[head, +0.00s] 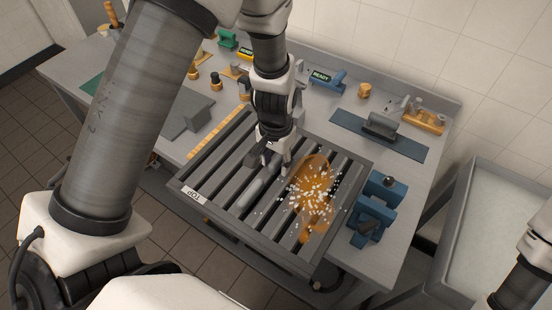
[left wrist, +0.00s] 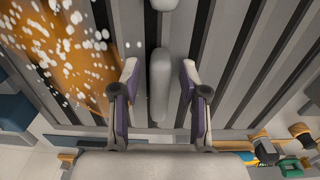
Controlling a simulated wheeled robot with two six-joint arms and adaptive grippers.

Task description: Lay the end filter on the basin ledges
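A grey slatted filter panel (head: 215,190) with a "TOP" label at its left corner lies on the workbench. An orange patch with white specks (head: 312,195) covers its right part, also visible in the left wrist view (left wrist: 62,60). A rounded grey handle (left wrist: 158,85) runs along the slats; in the head view it (head: 263,180) is just below my left gripper (head: 271,165). In the left wrist view the fingers (left wrist: 159,75) are open on both sides of the handle, with gaps. A pale basin (head: 505,220) stands at the right. My right gripper is out of frame.
A blue clamp-like fixture (head: 378,205) stands right of the panel. A dark blue mat with a grey roller-like piece (head: 382,126), a blue "READY" device (head: 325,79) and several small items line the back.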

